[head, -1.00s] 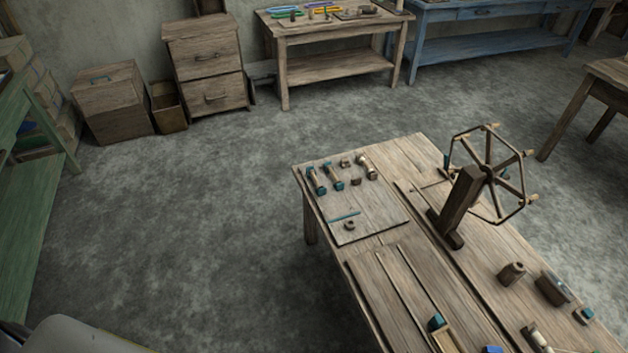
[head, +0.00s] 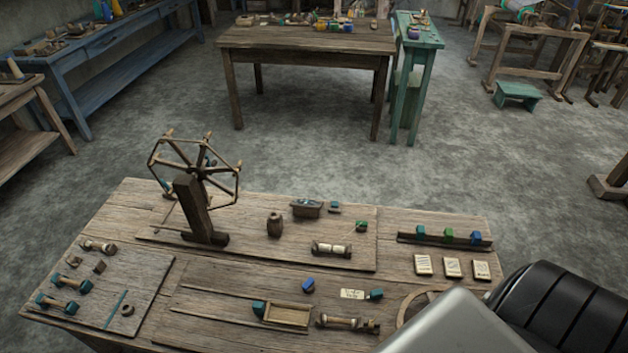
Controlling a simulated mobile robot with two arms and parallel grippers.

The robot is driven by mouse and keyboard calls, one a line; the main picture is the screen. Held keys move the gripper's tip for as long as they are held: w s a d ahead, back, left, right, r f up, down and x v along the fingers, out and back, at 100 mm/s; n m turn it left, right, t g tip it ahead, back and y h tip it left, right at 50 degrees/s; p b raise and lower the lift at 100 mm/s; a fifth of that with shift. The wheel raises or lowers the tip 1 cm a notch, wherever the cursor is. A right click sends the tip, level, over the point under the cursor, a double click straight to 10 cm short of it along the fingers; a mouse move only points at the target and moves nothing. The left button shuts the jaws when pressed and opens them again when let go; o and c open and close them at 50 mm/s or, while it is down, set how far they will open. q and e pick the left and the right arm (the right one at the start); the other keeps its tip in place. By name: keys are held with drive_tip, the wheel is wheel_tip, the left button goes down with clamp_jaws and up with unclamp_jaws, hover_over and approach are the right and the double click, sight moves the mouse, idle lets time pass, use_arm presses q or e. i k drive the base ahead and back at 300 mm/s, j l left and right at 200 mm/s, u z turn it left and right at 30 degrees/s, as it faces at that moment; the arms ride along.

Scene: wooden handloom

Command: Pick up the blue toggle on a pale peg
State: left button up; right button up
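A small blue block-like piece (head: 308,286) lies on the near part of the wooden table (head: 215,272), left of a pale label. It may be the blue toggle, but it is too small to tell and no pale peg is clear under it. Another small blue piece (head: 475,238) sits at the right end of a dark rack (head: 462,243), beside a green and a teal one. Neither of my grippers is in view.
A wheel-like winder (head: 206,187) stands on the table. A small open box (head: 287,314), bobbins (head: 332,249) and pale cards (head: 452,267) lie around. A grey and a black shape cover the lower right corner. Behind stands another wooden table (head: 308,42) with open floor between.

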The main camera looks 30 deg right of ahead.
sight(310, 281)
drive_tip(key=l+z, duration=0.1)
drive_tip(key=z, duration=0.85)
